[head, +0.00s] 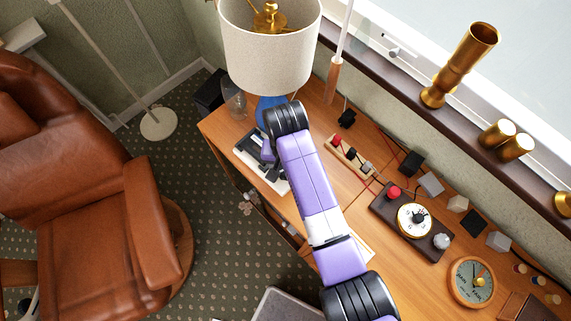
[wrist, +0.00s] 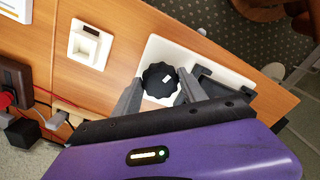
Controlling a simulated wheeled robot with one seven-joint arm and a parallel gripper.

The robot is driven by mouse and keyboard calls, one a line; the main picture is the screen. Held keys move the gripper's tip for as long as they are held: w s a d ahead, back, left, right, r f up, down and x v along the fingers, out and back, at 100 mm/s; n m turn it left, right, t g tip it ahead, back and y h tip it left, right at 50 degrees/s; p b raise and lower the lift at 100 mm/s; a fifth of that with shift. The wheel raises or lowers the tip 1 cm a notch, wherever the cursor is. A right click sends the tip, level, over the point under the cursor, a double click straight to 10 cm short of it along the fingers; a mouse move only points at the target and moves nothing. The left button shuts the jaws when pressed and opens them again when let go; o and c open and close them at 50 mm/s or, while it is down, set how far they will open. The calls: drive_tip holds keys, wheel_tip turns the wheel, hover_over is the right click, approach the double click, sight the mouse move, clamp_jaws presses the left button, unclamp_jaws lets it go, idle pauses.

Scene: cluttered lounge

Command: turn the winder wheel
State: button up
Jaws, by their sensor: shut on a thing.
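The winder wheel (wrist: 160,79) is a black knob with a scalloped rim and a small white mark on its face. It sits on a white plate (wrist: 153,50) on the wooden desk. My gripper (wrist: 159,90) has one grey finger on each side of the wheel, shut on it. In the head view, the white and black device (head: 248,151) shows at the desk's left end, beside the lamp. My arm and wrist hide the wheel there, and my gripper is mostly hidden too.
A beige lamp (head: 268,50) with a blue base stands close behind my wrist. A power strip (head: 349,154), a dial box (head: 411,221) with a red button, and a round clock (head: 472,281) lie along the desk to the right. A brown leather chair (head: 80,190) stands left.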

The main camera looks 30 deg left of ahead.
drive_tip(key=o, duration=1.4)
drive_tip(key=shift+c, duration=0.2)
